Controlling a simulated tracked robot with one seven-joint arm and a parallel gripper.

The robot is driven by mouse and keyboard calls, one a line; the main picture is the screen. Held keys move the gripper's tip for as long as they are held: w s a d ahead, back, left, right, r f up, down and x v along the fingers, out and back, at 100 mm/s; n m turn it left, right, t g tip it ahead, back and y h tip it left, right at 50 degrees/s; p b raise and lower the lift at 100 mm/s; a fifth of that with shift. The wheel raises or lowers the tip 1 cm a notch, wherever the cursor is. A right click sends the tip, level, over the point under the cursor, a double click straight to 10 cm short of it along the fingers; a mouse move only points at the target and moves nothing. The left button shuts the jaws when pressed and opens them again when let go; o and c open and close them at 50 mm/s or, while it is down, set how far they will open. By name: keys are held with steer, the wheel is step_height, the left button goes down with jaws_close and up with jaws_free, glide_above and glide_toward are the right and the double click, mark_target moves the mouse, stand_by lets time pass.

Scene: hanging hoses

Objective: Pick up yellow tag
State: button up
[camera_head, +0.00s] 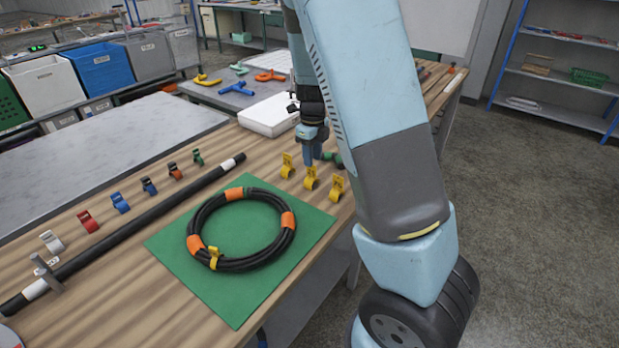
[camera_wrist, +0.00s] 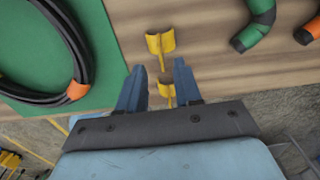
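Several yellow tags are in view. Three stand in a row on the wooden table at the right of the green mat: a far one (camera_head: 287,166), a middle one (camera_head: 310,180) and a near one (camera_head: 336,189). Another yellow tag (camera_head: 214,258) is on the black hose coil. My gripper (camera_head: 309,160) points down just above the row, near the middle tag. In the wrist view my gripper (camera_wrist: 157,72) is open, with one tag (camera_wrist: 166,93) seen between its fingers, partly hidden, and another tag (camera_wrist: 160,43) just beyond the fingertips. I cannot tell whether the fingers touch a tag.
The black hose coil (camera_head: 240,264) with orange bands lies on the green mat (camera_head: 165,245). A green elbow piece (camera_wrist: 252,33) and an orange one (camera_wrist: 309,31) lie beside the tags. A white box (camera_head: 268,115) stands behind. Coloured clips and a long black hose (camera_head: 130,230) lie left.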

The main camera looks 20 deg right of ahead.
mark_target(311, 177)
steer(key=shift+w+f, duration=0.15)
steer(key=shift+f, duration=1.2)
steer(key=shift+w+f, duration=0.1)
steer(key=shift+f, duration=1.2)
steer(key=shift+c, duration=0.2)
jaws_close()
